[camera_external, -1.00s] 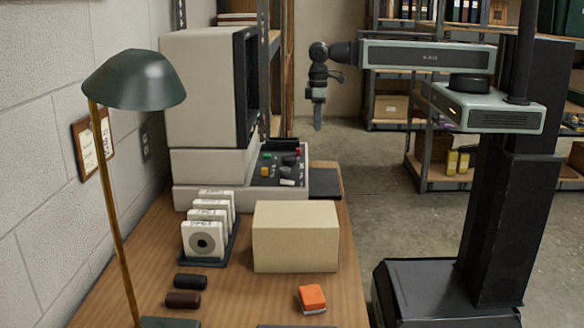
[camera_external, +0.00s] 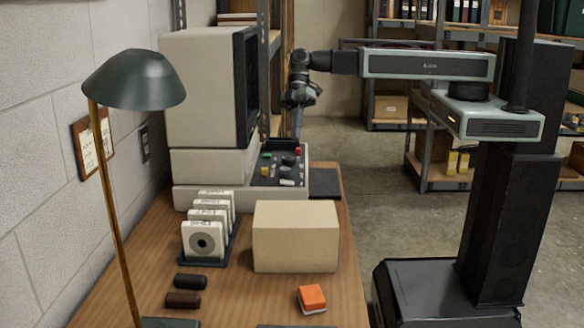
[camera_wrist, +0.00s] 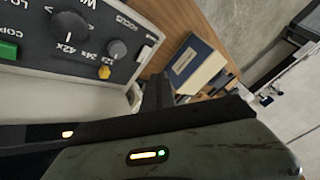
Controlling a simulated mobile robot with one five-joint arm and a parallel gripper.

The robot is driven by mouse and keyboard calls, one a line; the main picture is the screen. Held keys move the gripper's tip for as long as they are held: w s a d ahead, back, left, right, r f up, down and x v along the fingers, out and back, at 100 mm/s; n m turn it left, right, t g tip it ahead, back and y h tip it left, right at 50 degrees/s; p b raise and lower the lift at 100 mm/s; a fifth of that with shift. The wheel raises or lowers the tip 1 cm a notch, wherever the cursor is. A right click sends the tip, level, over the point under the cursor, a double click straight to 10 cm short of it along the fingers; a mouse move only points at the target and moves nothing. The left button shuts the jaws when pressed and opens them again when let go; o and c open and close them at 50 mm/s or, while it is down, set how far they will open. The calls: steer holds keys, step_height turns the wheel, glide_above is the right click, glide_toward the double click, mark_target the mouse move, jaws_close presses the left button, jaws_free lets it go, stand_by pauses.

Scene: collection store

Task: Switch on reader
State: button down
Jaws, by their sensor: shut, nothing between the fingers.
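The reader (camera_external: 205,90) is a large beige machine with a dark screen hood, standing on the desk by the wall. Its dark control panel (camera_external: 262,178) carries a green button (camera_external: 266,155), a yellow control (camera_external: 264,171), black knobs and a red control (camera_external: 298,151) at the far right corner. My gripper (camera_external: 299,137) is shut and empty, pointing down close to the red control in the picture; I cannot tell if it touches. In the wrist view the panel (camera_wrist: 35,50) shows a green button, a large black dial (camera_wrist: 72,25) and a yellow knob (camera_wrist: 104,72); the red control is not visible.
A cardboard-coloured box (camera_external: 295,236), a rack of white film boxes (camera_external: 204,240), an orange block (camera_external: 312,298) and a green lamp (camera_external: 134,80) are on the desk (camera_external: 250,300). Shelves (camera_external: 385,110) stand behind.

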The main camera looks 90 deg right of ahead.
steer(key=n+y+b, duration=0.1)
steer(key=y+b, duration=0.1)
steer(key=b, duration=0.1)
glide_above(287, 183)
steer(key=d, duration=0.3)
steer(key=f, duration=0.1)
steer(key=shift+s+a+f, duration=0.15)
steer(key=shift+s+a, duration=0.2)
steer(key=shift+a, duration=0.2)
steer(key=f+b, duration=0.3)
steer(key=w+f+b, duration=0.1)
steer(key=f+b, duration=0.1)
steer(key=f, duration=0.1)
steer(key=f+b, duration=0.3)
steer(key=shift+w+b, duration=0.15)
steer(key=shift+b, duration=0.15)
stand_by(0.7)
steer(key=shift+f+b, duration=0.3)
steer(key=shift+b, duration=0.05)
steer(key=shift+f+b, duration=0.3)
stand_by(0.3)
steer(key=shift+r, duration=0.1)
